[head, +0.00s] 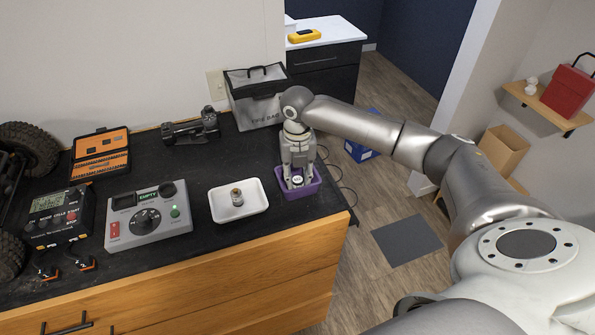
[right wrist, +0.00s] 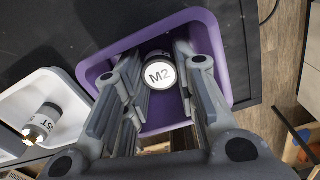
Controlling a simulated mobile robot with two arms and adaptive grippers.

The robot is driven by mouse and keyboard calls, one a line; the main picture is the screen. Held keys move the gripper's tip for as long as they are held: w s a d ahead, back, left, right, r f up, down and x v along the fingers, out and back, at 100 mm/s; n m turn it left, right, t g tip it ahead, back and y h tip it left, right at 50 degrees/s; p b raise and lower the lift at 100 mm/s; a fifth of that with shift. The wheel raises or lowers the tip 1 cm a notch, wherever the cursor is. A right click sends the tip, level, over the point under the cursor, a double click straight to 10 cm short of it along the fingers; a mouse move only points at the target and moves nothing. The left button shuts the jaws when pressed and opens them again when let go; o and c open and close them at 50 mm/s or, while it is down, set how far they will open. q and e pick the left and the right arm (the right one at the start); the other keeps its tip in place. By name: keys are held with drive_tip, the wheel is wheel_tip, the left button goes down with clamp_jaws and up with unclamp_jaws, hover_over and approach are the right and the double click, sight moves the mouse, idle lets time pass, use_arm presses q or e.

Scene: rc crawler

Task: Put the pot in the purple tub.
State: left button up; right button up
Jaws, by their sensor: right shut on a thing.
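The pot (right wrist: 160,74) is a small round container with a white top marked "M2". It sits between the fingers of my right gripper (right wrist: 158,68), which is shut on it. In the head view my right gripper (head: 298,176) points down into the purple tub (head: 302,191) near the counter's right end. The pot's top (head: 297,180) shows low between the fingers, inside the tub's rim. I cannot tell whether the pot touches the tub's floor. The wrist view shows the purple tub (right wrist: 113,50) around the pot and fingertips. My left gripper is out of view.
A white tray (head: 222,214) left of the tub holds a small labelled cylinder (head: 237,197) with a metal end. A grey control box (head: 148,217), an orange case (head: 100,160) and a grey bag (head: 255,100) stand on the black counter. The counter's edge is close to the tub.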

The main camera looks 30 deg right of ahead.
sight(298, 180)
drive_tip(key=shift+s+f, duration=0.1)
drive_tip(key=shift+f, duration=0.05)
drive_tip(key=o, duration=0.6)
drive_tip(key=shift+f, duration=0.1)
drive_tip(key=shift+o, duration=0.2)
wheel_tip(298, 180, up, 12)
drive_tip(key=b, duration=0.4)
drive_tip(key=shift+r+b, duration=0.2)
drive_tip(key=shift+b, duration=0.2)
